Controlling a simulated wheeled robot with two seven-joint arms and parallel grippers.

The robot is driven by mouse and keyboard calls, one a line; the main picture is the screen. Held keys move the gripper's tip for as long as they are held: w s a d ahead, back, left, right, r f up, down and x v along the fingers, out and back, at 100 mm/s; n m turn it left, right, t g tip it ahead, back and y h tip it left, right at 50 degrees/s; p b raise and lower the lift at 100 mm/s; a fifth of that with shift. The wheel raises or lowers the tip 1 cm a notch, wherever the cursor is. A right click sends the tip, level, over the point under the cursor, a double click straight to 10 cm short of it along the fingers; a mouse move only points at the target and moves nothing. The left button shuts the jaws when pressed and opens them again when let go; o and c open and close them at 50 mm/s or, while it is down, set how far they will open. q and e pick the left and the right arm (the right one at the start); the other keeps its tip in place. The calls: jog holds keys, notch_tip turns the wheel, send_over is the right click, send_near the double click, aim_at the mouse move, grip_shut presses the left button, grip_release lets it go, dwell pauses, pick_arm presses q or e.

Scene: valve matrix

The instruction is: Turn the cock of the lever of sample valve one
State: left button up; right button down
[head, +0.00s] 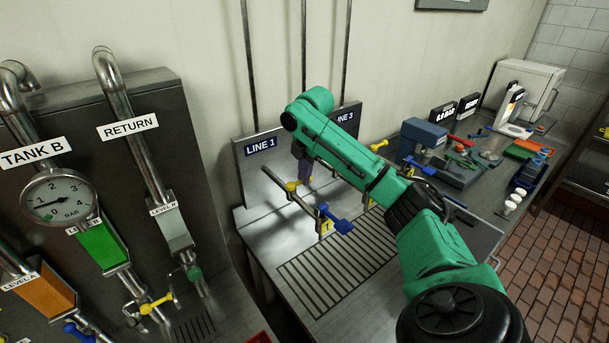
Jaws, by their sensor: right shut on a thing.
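The sample valve one pipe (272,178) sticks out from the metal panel below the LINE 1 label (261,145). A yellow lever (291,187) sits partway along it, and a blue lever (337,221) with a yellow tag (326,227) sits at its front end. My right gripper (304,181) reaches down from my green arm at the yellow lever. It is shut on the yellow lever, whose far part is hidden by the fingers. My left gripper is not in view.
My right forearm covers much of the panel between LINE 1 and the LINE 3 label (345,116). Another yellow lever (379,146) shows behind it. A slotted drain grate (325,270) lies below.

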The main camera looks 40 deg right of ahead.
jog(key=shift+w+r+n, duration=0.1)
jog(key=shift+r+n, duration=0.05)
jog(key=shift+n, duration=0.25)
jog(key=c, duration=0.9)
grip_release()
jog(key=s+r, duration=0.1)
jog(key=r, duration=0.3)
jog(key=s+r, duration=0.1)
jog(key=r, duration=0.4)
jog(key=s+r, duration=0.1)
jog(key=r, duration=0.4)
jog(key=shift+r, duration=0.1)
